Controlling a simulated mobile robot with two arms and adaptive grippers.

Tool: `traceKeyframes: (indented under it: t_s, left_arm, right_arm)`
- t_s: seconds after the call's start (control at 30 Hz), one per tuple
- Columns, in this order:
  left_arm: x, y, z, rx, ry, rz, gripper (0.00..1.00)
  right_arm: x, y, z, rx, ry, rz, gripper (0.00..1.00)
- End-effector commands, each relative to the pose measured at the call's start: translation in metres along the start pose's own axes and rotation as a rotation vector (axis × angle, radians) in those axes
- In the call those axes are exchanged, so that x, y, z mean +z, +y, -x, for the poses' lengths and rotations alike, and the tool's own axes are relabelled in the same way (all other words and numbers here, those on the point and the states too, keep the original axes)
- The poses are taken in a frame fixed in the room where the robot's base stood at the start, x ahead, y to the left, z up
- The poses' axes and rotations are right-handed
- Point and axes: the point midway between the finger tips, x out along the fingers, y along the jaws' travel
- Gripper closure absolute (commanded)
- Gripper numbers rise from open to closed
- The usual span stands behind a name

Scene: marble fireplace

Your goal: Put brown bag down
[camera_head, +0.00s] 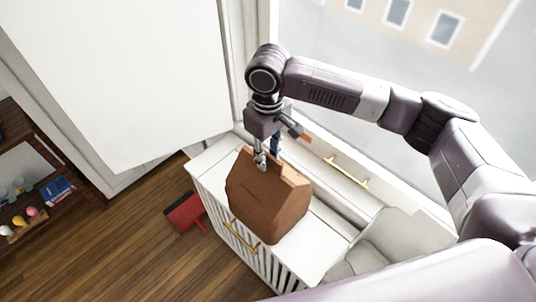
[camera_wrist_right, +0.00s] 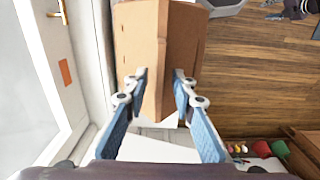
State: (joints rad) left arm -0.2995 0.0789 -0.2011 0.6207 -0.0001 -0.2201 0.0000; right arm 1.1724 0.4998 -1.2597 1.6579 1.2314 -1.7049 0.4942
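The brown bag (camera_head: 268,205) is a boxy bag with a narrow top edge, over the white slatted cabinet (camera_head: 322,262) below the window. I cannot tell whether its base touches the cabinet top. My right gripper (camera_head: 262,163) comes down from above onto the bag's top edge. In the right wrist view, the bag (camera_wrist_right: 160,45) rises between the two fingertips of this gripper (camera_wrist_right: 160,77), one on each side of it. The fingers appear closed on the bag's top edge. My left gripper is out of view.
A window with a brass handle (camera_head: 347,172) runs behind the cabinet. A large white panel (camera_head: 115,75) stands at the left. A red object (camera_head: 185,213) lies on the wooden floor (camera_head: 130,245). A dark shelf (camera_head: 35,222) with books and small items is at far left.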

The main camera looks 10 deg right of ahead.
Motion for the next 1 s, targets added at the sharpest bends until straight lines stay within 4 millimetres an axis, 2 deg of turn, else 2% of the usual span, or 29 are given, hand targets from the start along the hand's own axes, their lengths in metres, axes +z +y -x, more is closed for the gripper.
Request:
traceKeyframes:
  t_s: [0.17,0.5,0.63,0.8,1.0]
  left_arm:
    - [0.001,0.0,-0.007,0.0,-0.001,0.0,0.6]
    - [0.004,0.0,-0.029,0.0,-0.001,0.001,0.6]
    - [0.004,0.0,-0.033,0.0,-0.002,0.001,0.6]
    - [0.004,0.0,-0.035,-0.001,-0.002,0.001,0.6]
    - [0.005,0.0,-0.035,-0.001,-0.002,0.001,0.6]
  right_arm:
    - [-0.001,0.0,0.013,0.001,0.004,0.0,0.76]
    - [-0.001,0.0,0.084,0.001,0.004,0.0,0.76]
    - [-0.001,0.0,0.106,0.0,0.003,-0.001,0.76]
    - [-0.001,0.0,0.12,0.0,0.001,-0.001,0.76]
    - [0.0,0.0,0.123,0.0,-0.001,0.0,0.76]
